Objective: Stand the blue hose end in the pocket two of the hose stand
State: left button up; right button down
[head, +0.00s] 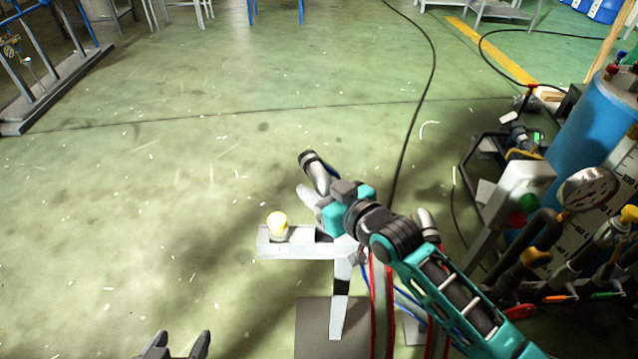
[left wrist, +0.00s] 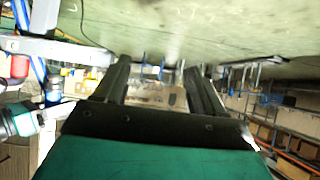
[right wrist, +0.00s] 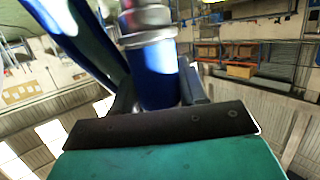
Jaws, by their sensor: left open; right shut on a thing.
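The pale hose stand (head: 283,249) is in the middle of the head view, on a post above a grey base plate. A pale yellow-white piece (head: 277,225) stands upright at the left of its top. My right gripper (head: 318,198) is above the stand's right part and hides some of it. In the right wrist view it is shut on the blue hose end (right wrist: 157,78), which has a silver metal collar. In the head view a tilted grey cylinder shows at this gripper. My left gripper (head: 180,339) is open and empty at the bottom edge, apart from the stand.
At the right are a blue tank (head: 577,135), a pressure gauge (head: 588,190) and valves. The green floor left of the stand is clear. A black cable lies behind it.

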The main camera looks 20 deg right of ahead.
pick_arm(q)
jog(key=shift+w+d+r+h+b, duration=0.3)
jog(key=shift+w+d+b, duration=0.2)
jog(key=shift+b, duration=0.1)
pick_arm(e)
notch_tip(320, 180, down, 3)
jog(key=shift+r, duration=0.2)
pick_arm(q)
jog(key=shift+s+f, duration=0.1)
jog(key=shift+s, duration=0.15)
jog(key=shift+r+p, duration=0.2)
jog(key=shift+p, duration=0.1)
jog(key=shift+w+r+p, duration=0.1)
jog(key=shift+r+p, duration=0.6)
pick_arm(e)
jog(key=shift+r, duration=0.1)
dwell(0.7)
pick_arm(q)
jog(key=shift+d+f, duration=0.1)
jog(key=shift+f, duration=0.15)
pick_arm(e)
jog(key=shift+f, duration=0.45)
pick_arm(q)
jog(key=shift+r, duration=0.3)
jog(key=shift+f, duration=0.1)
pick_arm(e)
jog(key=shift+s+f, duration=0.1)
jog(key=shift+f, duration=0.15)
